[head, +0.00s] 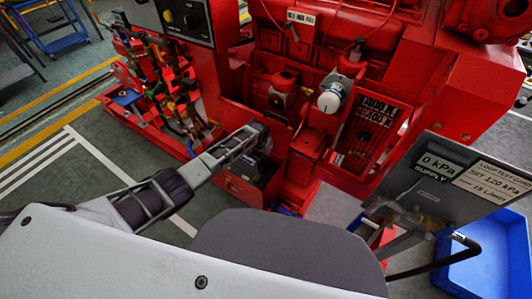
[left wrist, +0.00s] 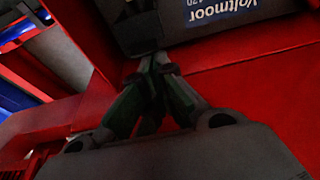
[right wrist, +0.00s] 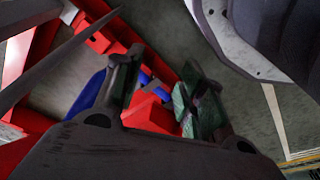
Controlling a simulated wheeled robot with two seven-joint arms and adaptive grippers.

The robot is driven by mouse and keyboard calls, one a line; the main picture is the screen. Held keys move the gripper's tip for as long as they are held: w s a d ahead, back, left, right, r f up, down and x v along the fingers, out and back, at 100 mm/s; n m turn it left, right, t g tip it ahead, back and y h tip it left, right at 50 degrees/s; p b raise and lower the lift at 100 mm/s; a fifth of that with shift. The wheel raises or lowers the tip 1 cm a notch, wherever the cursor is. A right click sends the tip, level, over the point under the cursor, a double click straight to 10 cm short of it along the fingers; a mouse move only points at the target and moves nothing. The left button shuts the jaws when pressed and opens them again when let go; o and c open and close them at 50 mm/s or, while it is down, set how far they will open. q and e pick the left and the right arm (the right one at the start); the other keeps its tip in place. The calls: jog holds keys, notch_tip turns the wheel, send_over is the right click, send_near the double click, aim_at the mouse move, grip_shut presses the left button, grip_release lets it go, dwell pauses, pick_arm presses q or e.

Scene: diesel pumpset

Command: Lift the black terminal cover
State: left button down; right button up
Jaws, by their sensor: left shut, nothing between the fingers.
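My left gripper (head: 258,135) reaches in from the left to the red pumpset's battery bay. In the left wrist view its fingertips (left wrist: 158,62) are together, with nothing between them. They are right at the lower edge of a dark battery (left wrist: 185,28) with a "Voltmoor" label. In the head view the battery (head: 266,172) is partly hidden by my left arm. I cannot tell the black terminal cover apart from the dark battery and gripper. My right gripper (right wrist: 158,75) is open and empty in the right wrist view, above red and blue parts that are blurred.
The red pumpset (head: 305,150) fills the middle, with red battery bay walls close around my left gripper. A grey panel reading "0 kPa supply" (head: 440,185) and a blue bin (head: 480,260) stand at the right. Green floor (head: 100,170) is clear at the left.

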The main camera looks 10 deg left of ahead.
pick_arm(q)
jog(key=shift+s+a+f, duration=0.3)
jog(key=shift+s+f, duration=0.5)
jog(key=shift+f, duration=0.1)
pick_arm(e)
jog(key=shift+f, duration=0.1)
pick_arm(q)
jog(key=shift+w+r+p, duration=0.15)
jog(key=shift+r+p, duration=0.65)
jog(key=shift+r, duration=0.05)
pick_arm(e)
jog(key=shift+s+d+f, duration=1.05)
jog(key=shift+d+f, duration=0.05)
jog(key=shift+f, duration=1.65)
jog(key=shift+s+d+f, duration=1)
jog(key=shift+d+f, duration=0.1)
jog(key=shift+f, duration=1.6)
pick_arm(q)
notch_tip(320, 180, up, 14)
jog(key=p, duration=0.5)
jog(key=shift+w+p, duration=0.15)
jog(key=shift+p, duration=0.25)
pick_arm(e)
jog(key=s+d+f+h, duration=0.1)
jog(key=s+d+f, duration=0.2)
jog(key=s, duration=0.6)
jog(key=shift+d+f, duration=0.15)
jog(key=shift+d, duration=1.25)
pick_arm(q)
jog(key=shift+d, duration=0.1)
